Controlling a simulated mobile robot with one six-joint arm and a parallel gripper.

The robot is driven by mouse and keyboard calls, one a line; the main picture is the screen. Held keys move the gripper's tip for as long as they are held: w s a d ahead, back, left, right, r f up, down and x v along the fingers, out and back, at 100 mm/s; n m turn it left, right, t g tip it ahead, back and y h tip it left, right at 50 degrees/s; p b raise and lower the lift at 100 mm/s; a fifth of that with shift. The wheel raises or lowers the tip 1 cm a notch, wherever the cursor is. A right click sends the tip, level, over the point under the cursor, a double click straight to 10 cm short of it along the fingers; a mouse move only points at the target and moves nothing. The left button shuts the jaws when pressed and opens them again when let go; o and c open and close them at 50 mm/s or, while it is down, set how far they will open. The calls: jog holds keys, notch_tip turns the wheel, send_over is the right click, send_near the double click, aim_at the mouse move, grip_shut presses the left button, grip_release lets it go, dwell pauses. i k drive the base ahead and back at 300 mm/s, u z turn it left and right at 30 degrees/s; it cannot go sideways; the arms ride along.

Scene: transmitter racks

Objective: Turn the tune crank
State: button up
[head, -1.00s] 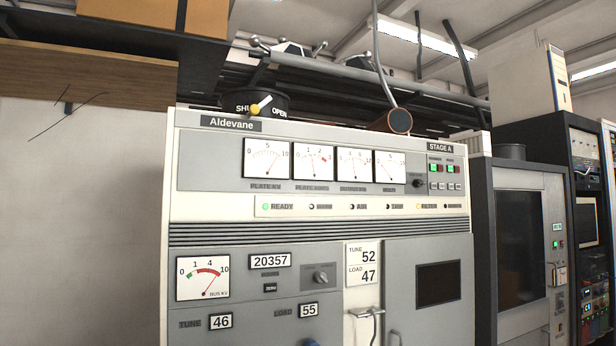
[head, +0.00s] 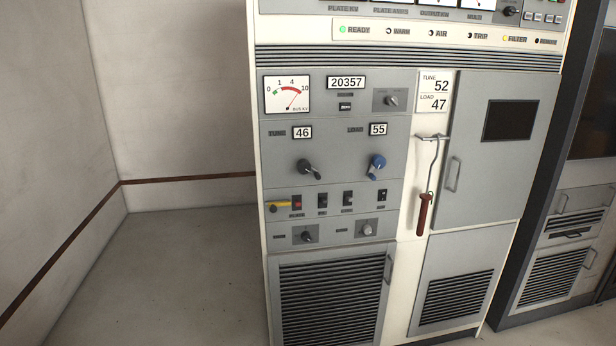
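The tune crank (head: 309,169) is a black knob with a handle on the grey panel of the transmitter cabinet, in the middle of the head view. Above it the tune counter (head: 302,132) reads 46. To its right is the blue load crank (head: 377,166), under a load counter (head: 378,129) reading 55. A white card (head: 434,91) at the right lists TUNE 52 and LOAD 47. My gripper is not in view, and nothing touches the cranks.
A hooked rod with a red handle (head: 424,213) hangs right of the panel. Small switches (head: 322,202) and a yellow handle (head: 278,206) sit below the cranks. A cabinet door (head: 490,150) is shut. The floor (head: 170,270) at left is clear.

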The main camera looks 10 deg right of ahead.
aim_at(303, 167)
jog(key=k, duration=0.2)
jog(key=u, duration=0.2)
jog(key=i, duration=0.35)
jog(key=u, duration=1.3)
jog(key=i, duration=0.65)
jog(key=z, duration=0.15)
